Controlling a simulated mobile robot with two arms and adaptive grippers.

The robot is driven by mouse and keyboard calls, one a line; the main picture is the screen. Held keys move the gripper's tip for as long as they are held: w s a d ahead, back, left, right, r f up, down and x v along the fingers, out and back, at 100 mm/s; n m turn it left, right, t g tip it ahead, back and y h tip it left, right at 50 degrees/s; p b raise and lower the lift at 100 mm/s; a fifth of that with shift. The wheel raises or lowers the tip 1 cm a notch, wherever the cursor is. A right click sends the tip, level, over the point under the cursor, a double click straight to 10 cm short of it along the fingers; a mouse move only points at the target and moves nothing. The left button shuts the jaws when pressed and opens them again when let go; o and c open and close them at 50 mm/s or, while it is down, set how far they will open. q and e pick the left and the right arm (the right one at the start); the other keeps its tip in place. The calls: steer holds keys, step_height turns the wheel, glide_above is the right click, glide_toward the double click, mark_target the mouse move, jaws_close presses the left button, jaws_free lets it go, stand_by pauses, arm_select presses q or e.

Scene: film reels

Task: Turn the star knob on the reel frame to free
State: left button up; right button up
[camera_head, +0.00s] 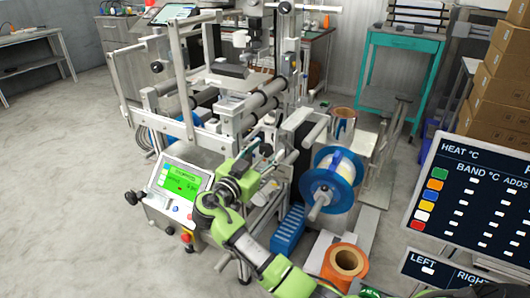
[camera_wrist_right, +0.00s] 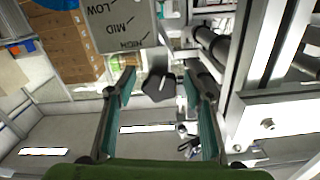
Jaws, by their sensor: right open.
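The dark star knob (camera_wrist_right: 159,86) shows in the right wrist view, below a grey plate (camera_wrist_right: 110,25) marked LOW, MID and HIGH. No "free" mark is readable. My right gripper (camera_wrist_right: 160,80) is open, with a teal-padded finger on each side of the knob in the picture. Gaps show on both sides, and I cannot tell how far ahead the knob is. In the head view, my right gripper (camera_head: 264,150) is at the front of the reel frame (camera_head: 215,137), and I cannot make out the knob there. My left gripper is not in view.
A blue-flanged reel (camera_head: 346,160) sits on a spindle right of my gripper, and an orange roll (camera_head: 345,262) lies lower. A control box with a green screen (camera_head: 180,184) stands to the left. Metal rails (camera_wrist_right: 262,50) run close on the wrist view's right. Open floor lies left.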

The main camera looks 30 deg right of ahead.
steer(key=c, duration=1.1)
steer(key=shift+n, duration=2.2)
steer(key=o, duration=1.1)
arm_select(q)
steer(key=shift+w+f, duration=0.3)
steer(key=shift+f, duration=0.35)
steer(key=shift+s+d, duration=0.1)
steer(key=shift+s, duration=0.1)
arm_select(e)
steer(key=shift+s+a, duration=0.1)
